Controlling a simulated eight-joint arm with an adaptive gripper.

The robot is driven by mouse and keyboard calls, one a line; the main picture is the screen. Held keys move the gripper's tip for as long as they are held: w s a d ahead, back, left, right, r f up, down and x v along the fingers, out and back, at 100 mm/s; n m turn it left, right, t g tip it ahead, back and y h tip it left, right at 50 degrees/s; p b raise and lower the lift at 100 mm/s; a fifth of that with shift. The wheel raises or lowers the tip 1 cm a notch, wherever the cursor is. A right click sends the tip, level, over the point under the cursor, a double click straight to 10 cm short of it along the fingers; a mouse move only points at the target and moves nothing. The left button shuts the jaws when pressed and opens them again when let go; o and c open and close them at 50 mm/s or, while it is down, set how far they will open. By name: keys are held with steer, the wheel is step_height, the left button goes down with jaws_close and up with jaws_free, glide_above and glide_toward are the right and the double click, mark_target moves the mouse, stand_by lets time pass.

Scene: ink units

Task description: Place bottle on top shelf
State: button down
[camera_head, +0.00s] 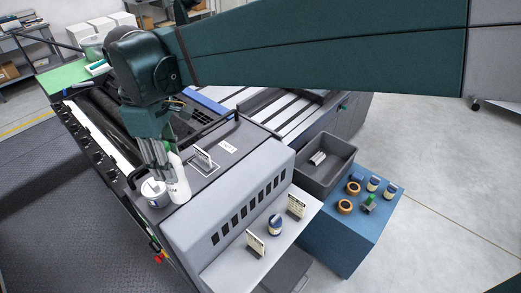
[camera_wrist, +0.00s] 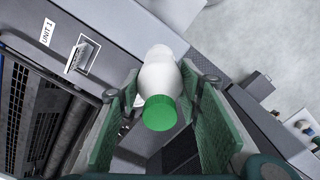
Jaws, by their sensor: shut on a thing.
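The bottle is white with a green cap. In the wrist view the bottle (camera_wrist: 158,77) stands between the green pads of my gripper (camera_wrist: 160,84), cap toward the camera. In the head view the white bottle (camera_head: 180,180) shows below my gripper (camera_head: 164,165), over the near left corner of the dark machine top. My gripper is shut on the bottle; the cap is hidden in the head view. I cannot tell if its base touches the surface. A light grey shelf (camera_head: 238,273) juts from the machine's front, holding a blue-and-white can (camera_head: 275,225) and two upright cards.
A white tub (camera_head: 154,193) stands close left of the bottle. A small card stand (camera_head: 204,158) is on the machine top. A grey bin (camera_head: 337,148) and a blue cabinet (camera_head: 345,245) with several cans and rolls are at right. A black handrail is nearby.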

steer(key=shift+s+d+n+b, duration=1)
steer(key=shift+s+d+b, duration=1.25)
steer(key=shift+s+d, duration=2.85)
step_height(320, 180, down, 27)
steer(key=shift+f, duration=0.2)
steer(key=shift+a+f, duration=0.1)
steer(key=shift+w+f+b, duration=0.1)
steer(key=shift+f+b, duration=0.2)
steer(key=shift+f, duration=2.65)
steer(key=shift+f+b, duration=0.3)
steer(key=shift+f, duration=1.85)
